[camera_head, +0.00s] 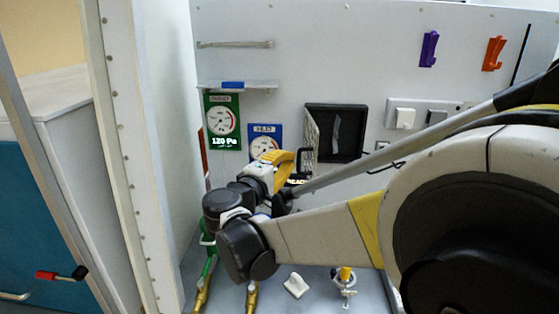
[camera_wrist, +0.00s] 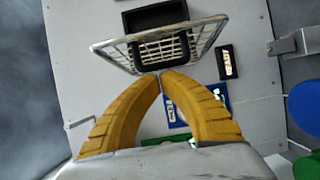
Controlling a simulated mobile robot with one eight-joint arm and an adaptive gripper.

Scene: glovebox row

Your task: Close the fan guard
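The fan guard (camera_head: 311,135) is a pale mesh panel that stands swung out at the left edge of the black fan housing (camera_head: 347,136). In the wrist view the guard (camera_wrist: 105,50) is tilted in front of the dark housing opening (camera_wrist: 155,15). Its black handle (camera_wrist: 160,50) faces me; it also shows in the head view (camera_head: 302,165). My gripper (camera_wrist: 160,74) has its yellow fingers together at the tips, right at the near side of the handle. I cannot tell whether the tips touch it. In the head view my gripper (camera_head: 292,155) is left of the handle.
A green gauge (camera_head: 222,121) and a blue gauge (camera_head: 265,142) hang left of the housing. White switches (camera_head: 404,119) are to its right. Below are brass-ended pipes (camera_head: 201,297), a white knob (camera_head: 295,285) and a yellow-topped valve (camera_head: 345,276). A side wall stands left.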

